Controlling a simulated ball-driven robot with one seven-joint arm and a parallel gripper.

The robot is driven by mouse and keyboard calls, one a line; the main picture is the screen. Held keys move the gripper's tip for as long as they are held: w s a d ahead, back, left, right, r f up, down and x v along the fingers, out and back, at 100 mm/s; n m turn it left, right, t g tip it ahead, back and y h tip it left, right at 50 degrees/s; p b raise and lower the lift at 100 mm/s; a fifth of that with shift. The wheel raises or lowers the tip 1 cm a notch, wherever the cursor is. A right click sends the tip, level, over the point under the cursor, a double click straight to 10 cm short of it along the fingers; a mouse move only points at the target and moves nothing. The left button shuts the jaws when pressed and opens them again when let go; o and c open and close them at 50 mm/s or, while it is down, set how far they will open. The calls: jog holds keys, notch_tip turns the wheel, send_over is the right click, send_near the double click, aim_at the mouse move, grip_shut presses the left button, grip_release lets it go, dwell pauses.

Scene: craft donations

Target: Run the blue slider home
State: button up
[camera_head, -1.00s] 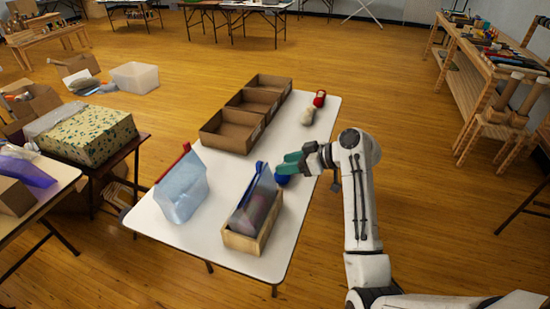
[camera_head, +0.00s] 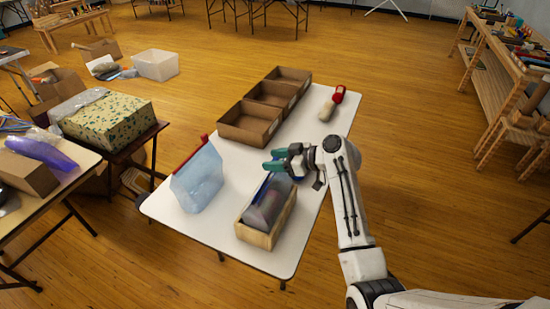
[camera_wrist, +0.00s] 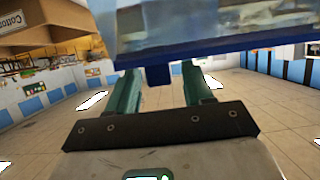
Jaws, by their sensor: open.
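A clear bag (camera_head: 268,207) with a blue top edge stands upright in a wooden holder (camera_head: 255,238) at the near end of the white table. My gripper (camera_head: 267,161) has teal fingers and is at the bag's top edge, covering part of it. In the wrist view, the blue closure strip (camera_wrist: 225,47) crosses above the fingers. A dark blue block (camera_wrist: 158,76), seemingly the slider, hangs from it and shows between the open fingers (camera_wrist: 163,85). I cannot tell whether either finger touches it.
A second clear bag (camera_head: 197,182) with a red top edge stands to the left on the white table (camera_head: 205,226). The table's middle has some bare room.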

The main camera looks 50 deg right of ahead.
jog(key=shift+w+f, duration=0.1)
jog(key=shift+w, duration=0.05)
jog(key=c, duration=0.9)
jog(key=shift+w+d+f+b, duration=0.15)
jog(key=shift+d+b, duration=0.25)
jog(key=shift+b, duration=0.3)
jog(key=shift+w+d+r+b, duration=0.2)
jog(key=shift+w+d+b, duration=0.05)
jog(key=shift+d+b, duration=0.4)
jog(key=o, duration=0.9)
jog(key=shift+s, duration=0.1)
